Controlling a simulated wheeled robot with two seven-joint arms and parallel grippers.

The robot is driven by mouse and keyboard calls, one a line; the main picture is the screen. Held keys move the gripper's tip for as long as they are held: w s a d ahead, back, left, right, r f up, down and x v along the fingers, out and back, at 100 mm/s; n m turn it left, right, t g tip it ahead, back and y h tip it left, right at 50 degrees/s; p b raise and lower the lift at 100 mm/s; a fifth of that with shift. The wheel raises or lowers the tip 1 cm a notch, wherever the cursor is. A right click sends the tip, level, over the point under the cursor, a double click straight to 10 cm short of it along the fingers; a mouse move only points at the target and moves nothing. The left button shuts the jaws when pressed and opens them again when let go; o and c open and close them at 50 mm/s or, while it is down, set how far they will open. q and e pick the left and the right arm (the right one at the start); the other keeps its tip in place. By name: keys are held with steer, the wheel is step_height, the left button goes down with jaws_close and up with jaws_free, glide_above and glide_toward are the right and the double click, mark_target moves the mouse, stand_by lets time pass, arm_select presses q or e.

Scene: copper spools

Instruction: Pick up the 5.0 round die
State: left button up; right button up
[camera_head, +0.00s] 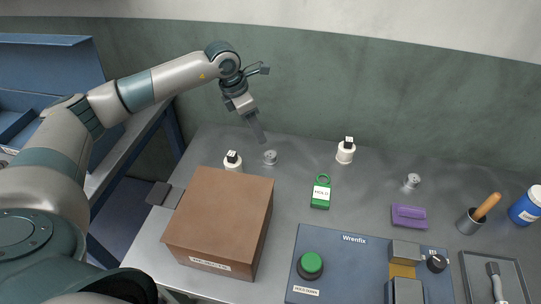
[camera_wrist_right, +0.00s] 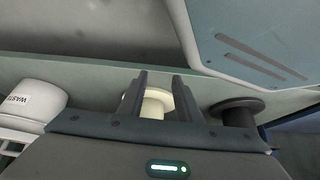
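Two small silver round metal pieces stand on the grey bench in the head view: one (camera_head: 270,157) at the back left, the other (camera_head: 411,182) at the back right. Two white cylinders with small black-and-white tags, one (camera_head: 233,162) at left and one (camera_head: 345,152) at centre, stand near them. No size marking is readable, so I cannot tell which is the 5.0 die. My left gripper (camera_head: 258,132) points down above and left of the left silver piece, apart from it; its opening is unclear. My right gripper (camera_wrist_right: 160,95) is open, its fingers apart, only in the wrist view.
A brown box (camera_head: 218,215) stands at front left. A green HOLD tag (camera_head: 321,192), purple block (camera_head: 409,216) and blue Wrenfix fixture (camera_head: 340,262) occupy the bench. The right wrist view shows a cream spool (camera_wrist_right: 157,103) and dark spool (camera_wrist_right: 238,111).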

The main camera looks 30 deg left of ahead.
arm_select(q)
steer(key=p, duration=0.2)
glide_above(270, 154)
steer(key=s+a, duration=0.2)
steer(key=x, duration=0.4)
steer(key=s+a+x, duration=0.1)
steer(key=x, duration=0.1)
steer(key=shift+d+f, duration=0.1)
steer(key=shift+f, duration=0.5)
arm_select(e)
steer(key=s+d+f+g, duration=0.2)
steer(key=s, duration=0.4)
steer(key=shift+s+d+h, duration=0.25)
steer(key=shift+d+h, duration=0.05)
steer(key=shift+d, duration=0.1)
steer(key=shift+r, duration=0.1)
arm_select(q)
steer(key=shift+d+f, duration=0.1)
steer(key=shift+f, duration=0.1)
steer(key=p+x, duration=0.2)
steer(key=x, duration=0.2)
steer(key=shift+w+d, duration=0.15)
steer(key=shift+d, duration=0.05)
steer(key=shift+f, duration=0.3)
arm_select(e)
steer(key=s+d+f+g, duration=0.1)
steer(key=s+d+g, duration=0.1)
steer(key=s, duration=0.6)
steer(key=shift+d+h, duration=0.3)
steer(key=shift+d, duration=0.35)
